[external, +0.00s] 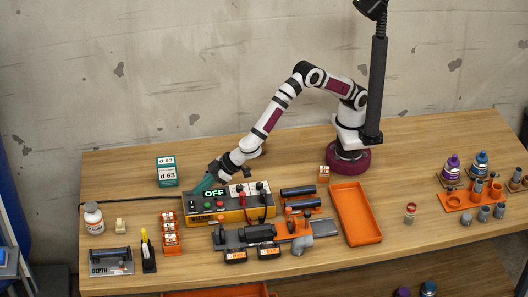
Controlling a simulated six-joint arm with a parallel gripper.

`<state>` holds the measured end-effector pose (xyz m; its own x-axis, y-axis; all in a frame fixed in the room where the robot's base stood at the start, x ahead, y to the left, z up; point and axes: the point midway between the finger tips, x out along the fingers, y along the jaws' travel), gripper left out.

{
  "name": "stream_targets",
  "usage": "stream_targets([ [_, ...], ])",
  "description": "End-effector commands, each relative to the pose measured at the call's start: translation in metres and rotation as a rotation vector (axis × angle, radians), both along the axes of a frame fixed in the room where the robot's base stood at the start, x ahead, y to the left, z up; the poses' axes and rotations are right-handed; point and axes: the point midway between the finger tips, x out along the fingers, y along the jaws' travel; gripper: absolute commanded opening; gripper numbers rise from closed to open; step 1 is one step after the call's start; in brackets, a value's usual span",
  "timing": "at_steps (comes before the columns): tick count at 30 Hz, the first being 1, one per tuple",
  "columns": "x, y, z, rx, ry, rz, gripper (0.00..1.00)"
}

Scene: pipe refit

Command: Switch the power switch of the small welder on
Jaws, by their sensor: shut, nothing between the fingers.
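The small welder (228,215) is a yellow and dark box near the middle of the bench, with a lit green "OFF" display (214,193) on its top. Knobs, coloured buttons and a red lead also show on it. My gripper (201,191) is shut and empty, pointing down at the left part of the welder's top, beside the display. The power switch itself cannot be made out; the gripper may hide it. Whether the fingertips touch the welder cannot be told.
Dark pipes in a grey clamp (262,238) lie in front of the welder. An orange tray (356,213) is to the right. Orange blocks (170,232) and a yellow-tipped marker (146,250) stand left. A green box (166,171) is behind. A black cable runs left from the welder.

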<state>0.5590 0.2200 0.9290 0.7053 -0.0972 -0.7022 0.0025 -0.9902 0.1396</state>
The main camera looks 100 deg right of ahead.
Motion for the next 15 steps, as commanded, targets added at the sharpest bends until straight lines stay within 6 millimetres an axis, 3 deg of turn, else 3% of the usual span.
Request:
stream_targets([
  [6, -0.037, 0.005, 0.037, 0.001, -0.002, 0.001, 0.0],
  [15, -0.059, 0.008, 0.057, 0.0, -0.001, 0.0, 0.0],
])
